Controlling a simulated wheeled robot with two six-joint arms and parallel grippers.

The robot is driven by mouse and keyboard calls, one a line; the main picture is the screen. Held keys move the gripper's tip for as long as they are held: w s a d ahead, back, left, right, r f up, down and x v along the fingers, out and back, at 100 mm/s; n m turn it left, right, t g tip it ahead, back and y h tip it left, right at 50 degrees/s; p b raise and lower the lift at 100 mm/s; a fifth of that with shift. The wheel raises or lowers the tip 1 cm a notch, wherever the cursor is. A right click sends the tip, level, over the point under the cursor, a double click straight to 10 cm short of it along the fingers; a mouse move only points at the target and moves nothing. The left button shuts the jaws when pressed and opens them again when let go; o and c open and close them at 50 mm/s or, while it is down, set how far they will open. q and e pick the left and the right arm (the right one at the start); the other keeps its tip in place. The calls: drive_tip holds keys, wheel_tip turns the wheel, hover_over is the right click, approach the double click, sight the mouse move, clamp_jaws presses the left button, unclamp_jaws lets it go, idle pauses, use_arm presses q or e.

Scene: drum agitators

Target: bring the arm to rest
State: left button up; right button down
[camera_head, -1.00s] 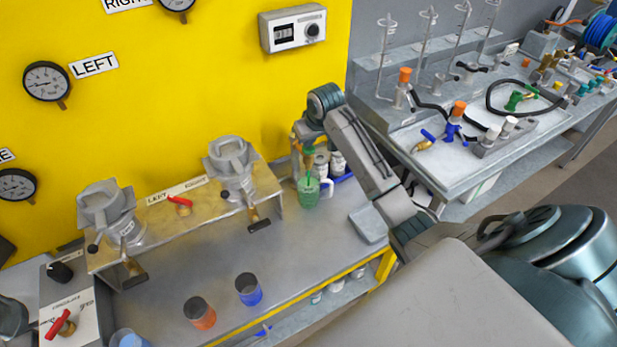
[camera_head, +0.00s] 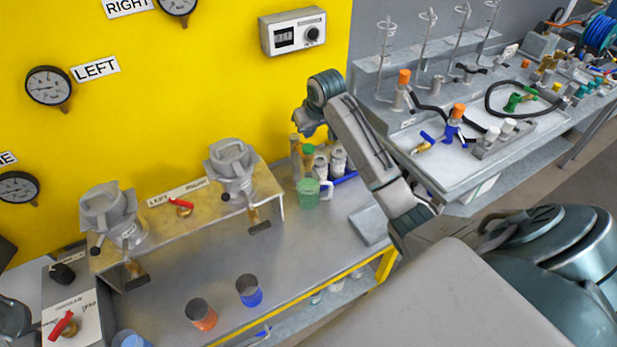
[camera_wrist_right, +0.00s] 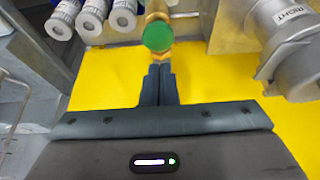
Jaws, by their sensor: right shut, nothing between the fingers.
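My right arm (camera_head: 362,145) reaches over the back right of the bench in the head view. Its gripper (camera_head: 304,130) hangs at the arm's end, close to the yellow wall and above the green mug (camera_head: 308,194). In the right wrist view the two fingers (camera_wrist_right: 159,72) lie together with nothing between them. Their tips point at a round green-topped brass piece (camera_wrist_right: 158,36); whether they touch it I cannot tell. My left gripper does not show.
White-capped bottles (camera_head: 338,160) stand near the mug. Two grey agitator units (camera_head: 232,165) (camera_head: 110,212) stand along the wall. Orange (camera_head: 201,315) and blue (camera_head: 249,291) beakers stand near the front edge. A side table (camera_head: 420,175) with fittings is at right.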

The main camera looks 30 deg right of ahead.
wheel_tip(320, 180, up, 3)
drive_tip(key=shift+f, duration=0.2)
